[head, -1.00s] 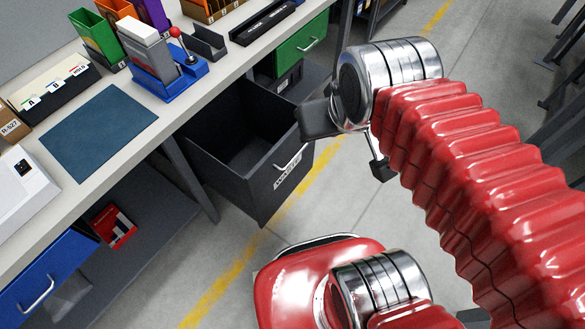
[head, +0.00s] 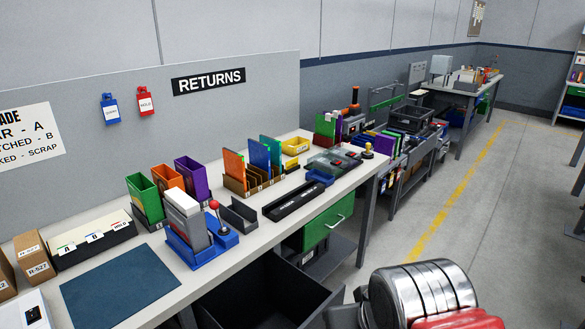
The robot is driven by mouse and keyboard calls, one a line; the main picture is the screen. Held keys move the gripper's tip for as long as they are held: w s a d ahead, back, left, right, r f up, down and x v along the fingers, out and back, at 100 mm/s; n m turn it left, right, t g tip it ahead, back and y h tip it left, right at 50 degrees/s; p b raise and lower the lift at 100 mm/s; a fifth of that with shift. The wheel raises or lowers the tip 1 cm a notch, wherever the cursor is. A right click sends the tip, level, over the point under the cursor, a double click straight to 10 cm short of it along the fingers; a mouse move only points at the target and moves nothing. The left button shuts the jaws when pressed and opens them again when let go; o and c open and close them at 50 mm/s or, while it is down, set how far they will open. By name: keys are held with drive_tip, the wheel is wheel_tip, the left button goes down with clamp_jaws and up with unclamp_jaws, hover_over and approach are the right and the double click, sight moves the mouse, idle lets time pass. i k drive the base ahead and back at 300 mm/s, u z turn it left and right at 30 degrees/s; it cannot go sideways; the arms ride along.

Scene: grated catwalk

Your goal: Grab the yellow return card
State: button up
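I cannot make out a yellow return card for certain in the head view. A rack of slots (head: 250,184) on the bench holds upright orange, blue and green cards or folders. A small yellow tray (head: 295,146) sits behind it. White cards (head: 187,218) stand in a blue holder (head: 203,252) with a red-knobbed lever. A dark file box (head: 95,243) has tabs reading A, B and HOLD. The metal joint of my arm (head: 420,292) is at the bottom right. A dark part beside it, perhaps my gripper (head: 345,314), is cut by the lower edge; its fingers cannot be made out.
A dark bin (head: 262,296) stands out from under the bench front, left of my arm. A blue mat (head: 122,285) lies on the bench. A RETURNS sign (head: 208,81) is on the panel. Floor is clear along the yellow line (head: 455,190).

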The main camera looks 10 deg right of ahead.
sight(291, 163)
drive_tip(key=z, duration=1.25)
drive_tip(key=i, duration=3.35)
